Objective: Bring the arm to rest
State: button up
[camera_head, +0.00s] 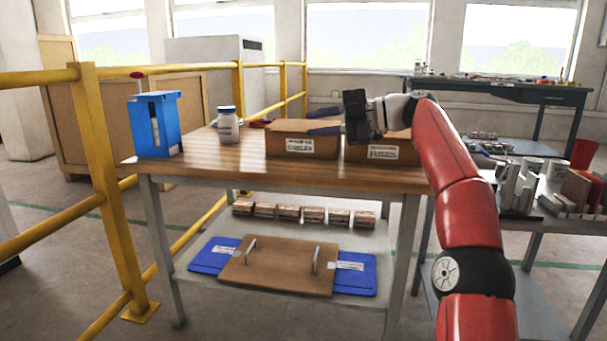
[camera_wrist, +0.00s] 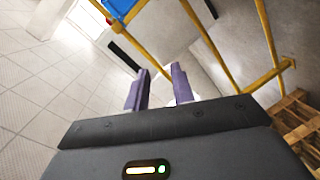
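My red arm reaches up over the right end of the wooden-topped table (camera_head: 215,172). My gripper (camera_head: 312,121) is above two cardboard boxes, its fingers pointing left. In the wrist view my gripper (camera_wrist: 160,71) shows two purple fingers standing apart, with nothing between them. It is open and empty. The left cardboard box (camera_head: 302,147) is below the fingers, and the right cardboard box (camera_head: 383,153) is partly hidden by my arm. I cannot tell how much height there is between my gripper and the boxes.
A blue holder (camera_head: 155,125) and a white jar (camera_head: 228,127) stand at the table's left. Yellow railing (camera_head: 95,150) runs along the left side. A side table (camera_head: 530,225) with upright pieces stands right. The wrist view shows a wooden pallet (camera_wrist: 297,122) and open floor.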

jog(key=s+a+f+m+h, duration=0.7)
jog(key=s+m, duration=0.3)
jog(key=s, duration=0.1)
jog(key=s+d+f+m+t+h, duration=0.1)
jog(key=s+d+f+m+h, duration=0.2)
jog(key=s+d+f+m, duration=0.5)
jog(key=s+d+f+m+h, duration=0.35)
jog(key=s+f, duration=0.35)
jog(key=s, duration=0.4)
jog(key=s+d+f+m+t+h, duration=0.1)
jog(key=s+d+f+m+h, duration=0.1)
jog(key=s+d+f+m, duration=0.6)
notch_tip(320, 180, up, 13)
jog(key=s+n+p, duration=0.1)
jog(key=p, duration=1.1)
jog(key=shift+s+a+f, duration=0.15)
jog(key=shift+s+a, duration=0.1)
jog(key=shift+a, duration=0.1)
jog(key=shift+n, duration=0.25)
